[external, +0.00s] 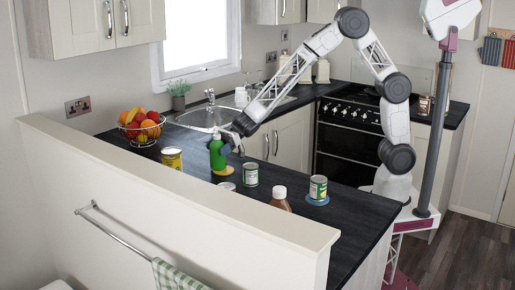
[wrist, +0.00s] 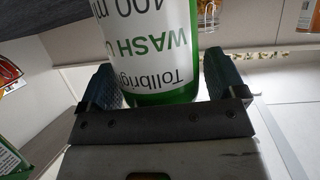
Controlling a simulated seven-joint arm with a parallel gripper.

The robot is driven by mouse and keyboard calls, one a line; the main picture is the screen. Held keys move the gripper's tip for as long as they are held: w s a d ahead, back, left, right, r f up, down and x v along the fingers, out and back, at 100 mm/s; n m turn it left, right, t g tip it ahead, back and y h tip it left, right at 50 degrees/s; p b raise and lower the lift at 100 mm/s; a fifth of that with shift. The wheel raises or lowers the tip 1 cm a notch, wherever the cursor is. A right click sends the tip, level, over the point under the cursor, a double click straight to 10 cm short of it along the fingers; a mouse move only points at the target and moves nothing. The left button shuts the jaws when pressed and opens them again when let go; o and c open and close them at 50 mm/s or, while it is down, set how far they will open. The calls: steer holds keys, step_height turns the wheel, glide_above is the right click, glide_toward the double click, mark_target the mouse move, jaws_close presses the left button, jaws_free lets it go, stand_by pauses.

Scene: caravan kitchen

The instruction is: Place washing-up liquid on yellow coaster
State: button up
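The washing-up liquid, a green bottle (external: 217,156), is upright on the black worktop in the external view. In the wrist view the bottle (wrist: 150,45) shows a white label with green and black lettering, upside down.
A brown bottle (external: 281,198) and a can on a blue coaster (external: 316,201) are farther right. A fruit basket (external: 141,127) and the sink (external: 205,118) lie behind.

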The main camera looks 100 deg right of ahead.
steer(key=shift+o, duration=0.4)
steer(key=shift+r, duration=0.1)
steer(key=shift+r, duration=0.1)
steer(key=v, duration=1.2)
stand_by(0.5)
steer(key=s+d+r+m+g+h, duration=0.1)
steer(key=s+r+m+h, duration=0.2)
steer(key=s+r+h, duration=0.35)
steer(key=s+d+r+m+h, duration=0.1)
steer(key=s+r+m+h, duration=0.2)
steer(key=s, duration=0.7)
steer(key=s+a+f+g+y, duration=0.1)
steer(key=s+a+g, duration=0.2)
steer(key=s, duration=1.1)
steer(key=s+a+f+m+g+y, duration=0.1)
steer(key=s+a+g, duration=0.3)
steer(key=s, duration=1)
steer(key=shift+s+g, duration=0.2)
steer(key=shift+g, duration=0.1)
